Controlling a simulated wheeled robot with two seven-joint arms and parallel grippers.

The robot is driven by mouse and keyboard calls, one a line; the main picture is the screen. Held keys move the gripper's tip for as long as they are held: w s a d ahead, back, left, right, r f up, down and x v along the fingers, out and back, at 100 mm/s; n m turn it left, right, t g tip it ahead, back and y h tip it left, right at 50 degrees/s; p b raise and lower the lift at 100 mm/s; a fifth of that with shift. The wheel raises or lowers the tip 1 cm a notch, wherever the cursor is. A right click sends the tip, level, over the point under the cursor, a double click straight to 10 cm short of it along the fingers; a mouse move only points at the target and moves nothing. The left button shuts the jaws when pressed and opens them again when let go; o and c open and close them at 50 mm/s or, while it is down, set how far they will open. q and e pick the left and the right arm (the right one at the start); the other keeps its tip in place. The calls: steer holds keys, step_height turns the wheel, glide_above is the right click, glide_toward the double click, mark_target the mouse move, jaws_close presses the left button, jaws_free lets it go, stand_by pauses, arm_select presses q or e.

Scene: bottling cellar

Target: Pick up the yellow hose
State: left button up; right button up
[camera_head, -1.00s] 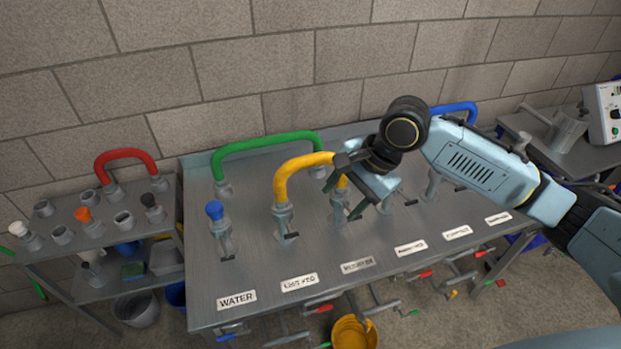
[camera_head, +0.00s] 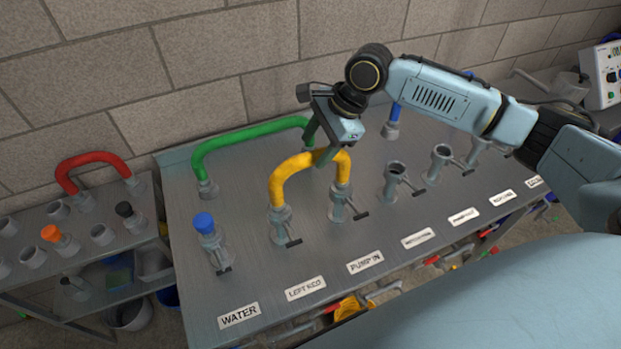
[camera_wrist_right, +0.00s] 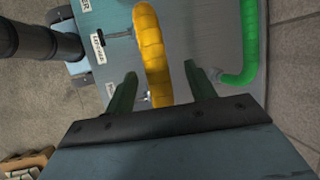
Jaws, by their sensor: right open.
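The yellow hose (camera_head: 291,166) is an arched tube. Its two ends sit in metal valve fittings on the steel panel (camera_head: 240,265), above the labels LEFT KEG and PUMP IN. My right gripper (camera_head: 315,150) is over the top right part of the arch, with its fingers pointing down. In the right wrist view the yellow hose (camera_wrist_right: 152,58) runs between the two open fingers (camera_wrist_right: 160,88), nearer the left one. A gap shows on the right side. I cannot tell from these views how far down the fingers reach around the hose. My left gripper is not in view.
A green hose (camera_head: 245,136) arches close behind the yellow one. A blue-capped fitting (camera_head: 205,226) stands at left, and empty open fittings (camera_head: 392,180) at right. A side shelf holds a red hose (camera_head: 92,158) and loose fittings. A brick wall stands behind.

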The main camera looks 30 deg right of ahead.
mark_target(309, 163)
steer(key=shift+w+a+f, duration=0.1)
steer(key=shift+a+f, duration=0.05)
steer(key=shift+f, duration=0.2)
steer(key=shift+x, duration=0.8)
steer(key=x, duration=0.3)
steer(key=shift+s+f, duration=0.25)
steer(key=shift+f, duration=0.15)
steer(key=c, duration=1)
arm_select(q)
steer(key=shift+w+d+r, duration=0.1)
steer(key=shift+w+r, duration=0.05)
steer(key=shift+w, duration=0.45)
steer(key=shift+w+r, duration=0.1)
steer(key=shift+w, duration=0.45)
arm_select(e)
step_height(309, 163, up, 10)
steer(key=shift+r, duration=0.1)
steer(key=shift+c, duration=0.2)
steer(key=shift+w, duration=0.1)
